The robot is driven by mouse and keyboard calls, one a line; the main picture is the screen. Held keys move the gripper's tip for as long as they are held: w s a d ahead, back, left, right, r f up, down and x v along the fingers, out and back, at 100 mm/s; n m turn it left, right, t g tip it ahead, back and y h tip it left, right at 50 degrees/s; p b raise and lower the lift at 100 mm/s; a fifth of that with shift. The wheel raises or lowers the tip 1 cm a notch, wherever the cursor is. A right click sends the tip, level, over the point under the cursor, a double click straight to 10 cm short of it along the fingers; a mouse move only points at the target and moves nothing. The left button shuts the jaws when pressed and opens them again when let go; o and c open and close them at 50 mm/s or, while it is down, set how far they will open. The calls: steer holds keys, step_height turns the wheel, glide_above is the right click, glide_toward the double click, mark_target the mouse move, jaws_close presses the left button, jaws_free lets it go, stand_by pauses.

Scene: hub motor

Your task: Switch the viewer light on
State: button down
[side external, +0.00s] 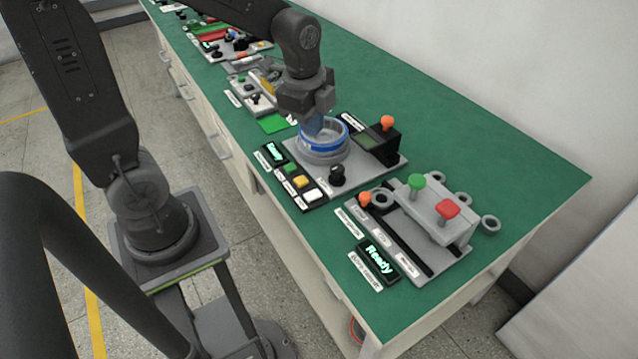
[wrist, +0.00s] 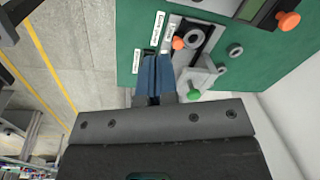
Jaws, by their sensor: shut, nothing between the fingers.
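My gripper (side external: 313,134) is shut and empty, pointing down over the round grey holder with a blue ring (side external: 326,153) in the side view. Its blue fingertips overlap the ring's far-left part there; I cannot tell whether they touch. In the wrist view the blue fingers (wrist: 152,78) are together with nothing between them. Beside the holder stands a black box with a dark greenish screen (side external: 372,141) and an orange knob (side external: 387,122). A black rotary knob (side external: 337,174) sits in front. A green button (side external: 291,168), yellow button (side external: 301,181) and white button (side external: 313,195) line the left edge. No label legibly names the viewer light.
A nearer grey fixture (side external: 440,225) carries a green knob (side external: 416,181), a red knob (side external: 448,208) and an orange knob (side external: 364,198). A display (side external: 378,259) reads "Ready". Other stations crowd the far bench. The green mat (side external: 520,180) is clear at right.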

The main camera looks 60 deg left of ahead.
mark_target(314, 194)
step_height(314, 194, down, 6)
steer(key=w+a+m+g, duration=0.1)
steer(key=w+a+m, duration=0.1)
steer(key=m, duration=0.2)
steer(key=shift+w+r+m, duration=0.25)
steer(key=shift+w+m, duration=0.1)
steer(key=shift+m, duration=0.05)
steer(key=shift+f, duration=0.1)
step_height(314, 194, down, 14)
steer(key=shift+r, duration=0.1)
stand_by(0.3)
steer(key=shift+s, duration=0.15)
steer(key=shift+s+r, duration=0.25)
steer(key=shift+s, duration=0.3)
steer(key=shift+r, duration=0.1)
step_height(314, 194, up, 14)
steer(key=w, duration=0.2)
stand_by(0.5)
